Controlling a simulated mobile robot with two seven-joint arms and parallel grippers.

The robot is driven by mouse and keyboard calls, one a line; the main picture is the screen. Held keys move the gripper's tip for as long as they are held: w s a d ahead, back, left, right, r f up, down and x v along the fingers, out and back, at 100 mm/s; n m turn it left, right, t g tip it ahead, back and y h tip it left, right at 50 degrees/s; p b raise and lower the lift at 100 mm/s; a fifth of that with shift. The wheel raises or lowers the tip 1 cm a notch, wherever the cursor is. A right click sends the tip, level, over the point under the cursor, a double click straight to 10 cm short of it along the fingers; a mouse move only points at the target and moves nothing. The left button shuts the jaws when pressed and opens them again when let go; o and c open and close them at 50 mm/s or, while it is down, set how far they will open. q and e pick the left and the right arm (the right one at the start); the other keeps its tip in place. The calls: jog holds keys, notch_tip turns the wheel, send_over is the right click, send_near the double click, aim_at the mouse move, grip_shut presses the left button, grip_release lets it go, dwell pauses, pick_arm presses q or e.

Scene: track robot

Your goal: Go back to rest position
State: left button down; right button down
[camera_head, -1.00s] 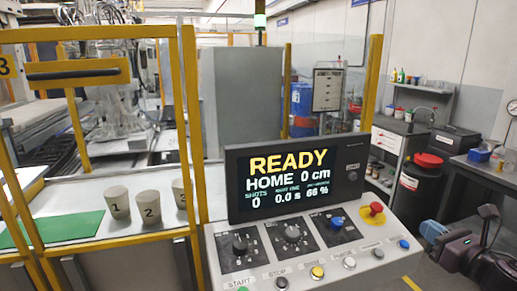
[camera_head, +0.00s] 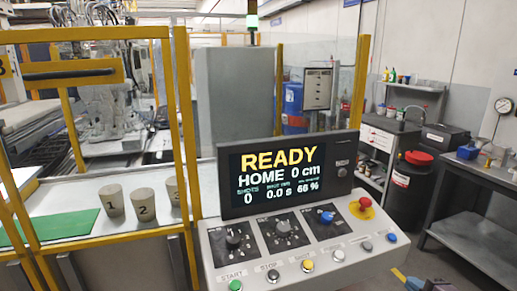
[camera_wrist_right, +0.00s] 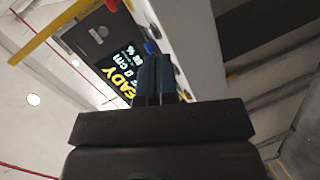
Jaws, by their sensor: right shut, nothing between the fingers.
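My right gripper (camera_head: 414,283) shows only at the bottom edge of the head view, right of the control console (camera_head: 300,250). Most of its arm is out of the frame. In the right wrist view its two dark blue fingers (camera_wrist_right: 155,78) are together, with nothing between them. The console and its screen lie beyond the fingertips in that view, apart from them as far as I can tell. My left gripper is not in view.
The console screen (camera_head: 287,174) reads READY, HOME 0 cm. Numbered grey cups (camera_head: 144,205) and a green mat (camera_head: 60,228) are behind the yellow frame (camera_head: 187,130) at left. A workbench (camera_head: 475,215) stands at right, with open floor before it.

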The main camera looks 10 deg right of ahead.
jog(key=s+a+f+m+g, duration=0.1)
jog(key=s+a+f+m, duration=0.4)
jog(key=a+f, duration=0.4)
jog(key=s+a+f+m+g, duration=0.2)
jog(key=s+a+f+m, duration=0.3)
jog(key=a+f+m, duration=0.3)
jog(key=shift+s+a+f+g+y, duration=0.3)
jog(key=shift+a+f, duration=0.05)
jog(key=shift+a, duration=0.85)
